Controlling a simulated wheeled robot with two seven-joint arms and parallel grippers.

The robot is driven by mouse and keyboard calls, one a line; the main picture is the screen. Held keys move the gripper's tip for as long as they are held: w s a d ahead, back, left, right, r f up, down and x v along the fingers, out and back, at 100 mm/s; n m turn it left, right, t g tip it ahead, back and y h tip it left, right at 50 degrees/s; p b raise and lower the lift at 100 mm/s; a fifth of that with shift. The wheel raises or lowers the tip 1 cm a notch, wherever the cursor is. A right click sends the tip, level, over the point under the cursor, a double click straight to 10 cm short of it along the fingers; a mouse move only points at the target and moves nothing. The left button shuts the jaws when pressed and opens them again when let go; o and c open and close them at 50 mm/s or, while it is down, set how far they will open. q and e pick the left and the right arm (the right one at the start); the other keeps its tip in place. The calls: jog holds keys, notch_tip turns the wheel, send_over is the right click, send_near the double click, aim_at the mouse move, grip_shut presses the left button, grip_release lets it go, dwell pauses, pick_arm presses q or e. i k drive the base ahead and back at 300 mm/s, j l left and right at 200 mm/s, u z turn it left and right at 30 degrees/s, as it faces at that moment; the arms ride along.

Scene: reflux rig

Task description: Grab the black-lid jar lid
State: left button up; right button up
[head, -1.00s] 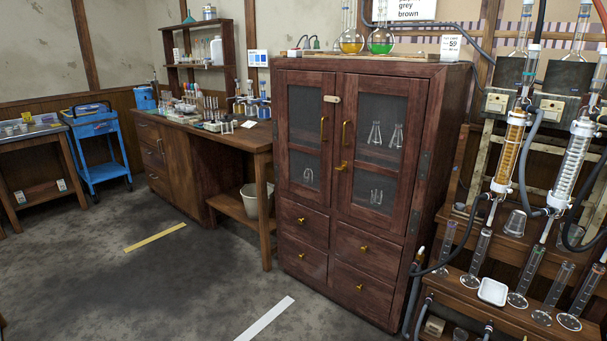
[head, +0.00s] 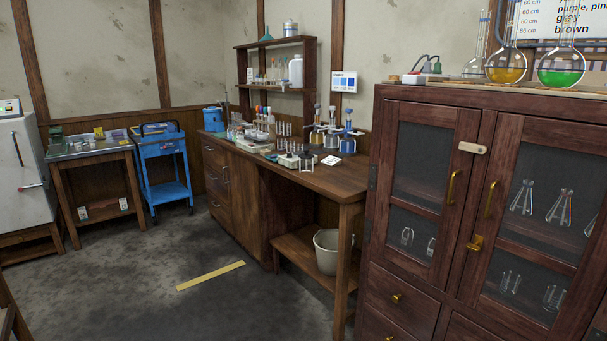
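I cannot make out a black-lid jar or its lid in the head view; the small items are too far off to tell. Several bottles and racks stand on the wooden bench (head: 335,182) in the middle. Among them are bottles with blue parts (head: 347,145) near its right end. A white bottle (head: 296,70) stands on the wall shelf (head: 243,65) above. Neither of my grippers is in view.
A dark red cabinet (head: 430,280) with glass doors stands close on the right, with a yellow flask (head: 506,70) and a green flask (head: 561,70) on top. A blue cart (head: 165,170) and a side table (head: 63,175) stand at the back left. The floor with a yellow strip (head: 211,276) is open.

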aim_at(305, 156)
jog(key=i+j+z, duration=0.15)
jog(key=i+j, duration=0.2)
jog(key=i+j+z, duration=0.15)
jog(key=i+j, duration=0.2)
jog(key=j, duration=0.25)
